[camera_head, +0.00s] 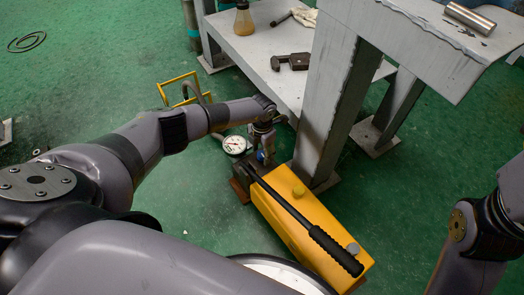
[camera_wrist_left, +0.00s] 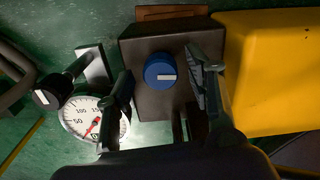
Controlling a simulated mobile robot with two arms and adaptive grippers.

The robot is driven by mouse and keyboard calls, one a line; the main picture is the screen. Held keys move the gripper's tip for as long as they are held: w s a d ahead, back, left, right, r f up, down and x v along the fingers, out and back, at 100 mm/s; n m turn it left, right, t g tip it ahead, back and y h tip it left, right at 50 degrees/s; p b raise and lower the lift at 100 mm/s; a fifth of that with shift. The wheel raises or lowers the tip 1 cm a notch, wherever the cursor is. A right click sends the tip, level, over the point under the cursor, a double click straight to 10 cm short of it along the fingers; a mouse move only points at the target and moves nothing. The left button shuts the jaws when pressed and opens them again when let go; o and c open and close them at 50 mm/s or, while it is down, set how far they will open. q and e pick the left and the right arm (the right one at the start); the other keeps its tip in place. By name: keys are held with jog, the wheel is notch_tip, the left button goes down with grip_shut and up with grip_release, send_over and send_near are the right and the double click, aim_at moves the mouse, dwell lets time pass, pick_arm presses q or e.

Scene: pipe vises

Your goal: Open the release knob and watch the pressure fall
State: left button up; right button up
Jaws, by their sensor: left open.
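A blue release knob (camera_wrist_left: 160,70) with a white mark sits on a dark block (camera_wrist_left: 150,103) at the end of the yellow hand pump (camera_head: 281,219). The knob also shows in the head view (camera_head: 261,156). My left gripper (camera_wrist_left: 160,88) is open, its two fingers on either side of the knob, with gaps visible between fingers and knob. The round white pressure gauge (camera_wrist_left: 88,121) is beside the left finger, which covers part of it; its red needle points low, between 0 and 50. The gauge also shows in the head view (camera_head: 235,145). My right gripper is out of view.
A black pump lever (camera_head: 320,240) lies along the yellow pump.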

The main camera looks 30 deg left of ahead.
aim_at(262, 154)
pick_arm(q)
jog(key=shift+r, duration=0.15)
notch_tip(262, 154, up, 12)
dwell(0.6)
jog(key=shift+f, duration=0.2)
